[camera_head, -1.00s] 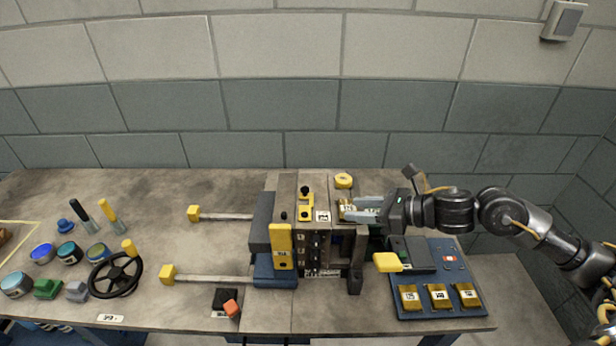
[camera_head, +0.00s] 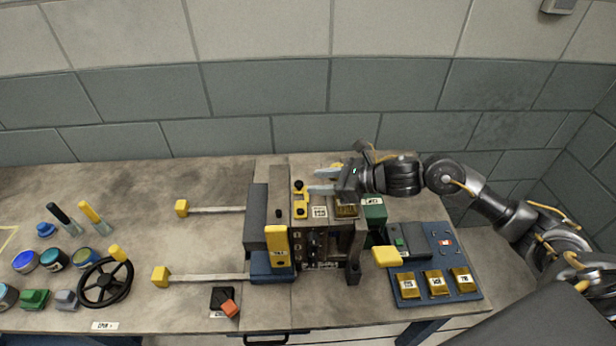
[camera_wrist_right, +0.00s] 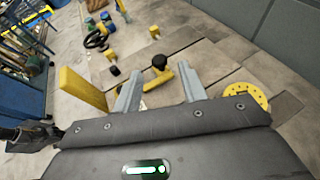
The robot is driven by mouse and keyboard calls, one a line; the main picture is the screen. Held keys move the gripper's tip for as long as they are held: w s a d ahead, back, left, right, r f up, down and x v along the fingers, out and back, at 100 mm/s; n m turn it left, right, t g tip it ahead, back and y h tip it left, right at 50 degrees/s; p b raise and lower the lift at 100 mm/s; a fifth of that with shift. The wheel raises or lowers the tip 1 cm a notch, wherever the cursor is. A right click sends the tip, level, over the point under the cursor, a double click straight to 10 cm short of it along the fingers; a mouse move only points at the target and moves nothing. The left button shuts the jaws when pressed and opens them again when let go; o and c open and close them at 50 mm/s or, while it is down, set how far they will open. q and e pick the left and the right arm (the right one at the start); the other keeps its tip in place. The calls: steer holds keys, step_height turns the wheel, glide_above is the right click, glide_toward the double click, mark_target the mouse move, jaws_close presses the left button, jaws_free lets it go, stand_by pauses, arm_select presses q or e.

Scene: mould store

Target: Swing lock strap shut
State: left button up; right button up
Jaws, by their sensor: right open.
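A small yellow strap (camera_head: 300,198) with a black knob lies on top of the mould block (camera_head: 330,245). I take it for the lock strap. In the right wrist view the yellow strap (camera_wrist_right: 155,90) and its black knob (camera_wrist_right: 160,62) show between and just beyond the fingers. My right gripper (camera_head: 316,182) is open and empty, its fingers pointing left, just right of the knob. It also shows in the right wrist view (camera_wrist_right: 160,76). I cannot tell whether a finger touches the strap. My left gripper is not in view.
A tall yellow bar (camera_head: 277,246) stands at the block's front left. A green box (camera_head: 374,212) and a blue tray (camera_head: 440,290) with brass pieces lie to the right. A black handwheel (camera_head: 105,283) is at left.

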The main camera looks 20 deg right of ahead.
mark_target(300, 183)
steer(key=shift+p+x, duration=0.45)
steer(key=shift+x, duration=1.55)
steer(key=shift+s, duration=0.1)
steer(key=shift+c, duration=0.4)
jaws_close()
